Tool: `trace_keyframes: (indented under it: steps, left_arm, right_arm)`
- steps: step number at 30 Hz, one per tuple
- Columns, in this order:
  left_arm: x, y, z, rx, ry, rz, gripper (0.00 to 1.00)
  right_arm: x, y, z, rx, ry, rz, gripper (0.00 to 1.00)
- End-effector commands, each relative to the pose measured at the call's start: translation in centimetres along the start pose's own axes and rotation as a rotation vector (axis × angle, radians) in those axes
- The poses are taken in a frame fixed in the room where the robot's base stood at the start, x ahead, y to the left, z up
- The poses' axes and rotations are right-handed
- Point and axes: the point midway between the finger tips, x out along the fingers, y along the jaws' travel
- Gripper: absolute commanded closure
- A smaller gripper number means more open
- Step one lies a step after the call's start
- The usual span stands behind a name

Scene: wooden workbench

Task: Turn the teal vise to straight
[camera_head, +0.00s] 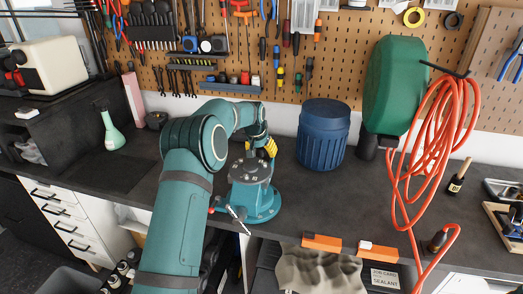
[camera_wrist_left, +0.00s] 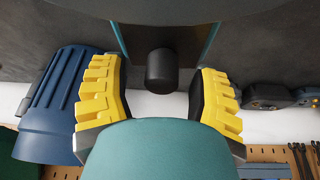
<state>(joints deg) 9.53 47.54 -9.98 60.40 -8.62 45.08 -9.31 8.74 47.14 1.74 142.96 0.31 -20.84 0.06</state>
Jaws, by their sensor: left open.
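The teal vise (camera_head: 250,188) stands on the front part of the dark bench top, left of the blue drum. Its round base sits flat, its grey top plate faces up, and a handle with a red part sticks out at its front left. My left gripper (camera_head: 262,149), with yellow fingers, is just behind the vise's top. In the left wrist view my left gripper (camera_wrist_left: 160,108) is open, its fingers apart on either side of a smooth teal surface. I cannot tell whether that surface touches the fingers. My right gripper is not in view.
The blue drum (camera_head: 323,135) stands to the right of the vise. A green hose reel (camera_head: 395,85) with orange hose (camera_head: 440,130) is further right. A green flask (camera_head: 110,130) stands at the left. The pegboard (camera_head: 340,60) with tools closes off the back.

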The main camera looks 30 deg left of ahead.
Motion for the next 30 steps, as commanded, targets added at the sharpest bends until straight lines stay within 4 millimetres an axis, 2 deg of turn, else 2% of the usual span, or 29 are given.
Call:
trace_keyframes:
  steps: [5,8,15,21,24,30]
  left_arm:
    - [-0.7,0.0,0.0,0.000,0.000,-0.001,0.39]
    - [-2.2,0.0,-0.1,0.000,0.002,-0.001,0.39]
    - [-7.1,0.0,-0.1,0.000,0.004,0.000,0.39]
    - [-10.3,0.1,-0.1,0.000,0.001,0.000,0.39]
    - [-11.3,0.0,-0.1,0.000,0.002,0.000,0.39]
    - [-12.0,0.1,0.0,0.001,0.000,0.000,0.39]
  right_arm:
    - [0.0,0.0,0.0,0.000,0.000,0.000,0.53]
    - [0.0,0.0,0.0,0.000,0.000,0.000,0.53]
    - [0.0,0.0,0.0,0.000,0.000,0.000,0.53]
    - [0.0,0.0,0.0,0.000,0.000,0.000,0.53]
    - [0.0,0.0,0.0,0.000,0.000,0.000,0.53]
    - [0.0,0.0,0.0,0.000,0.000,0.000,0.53]
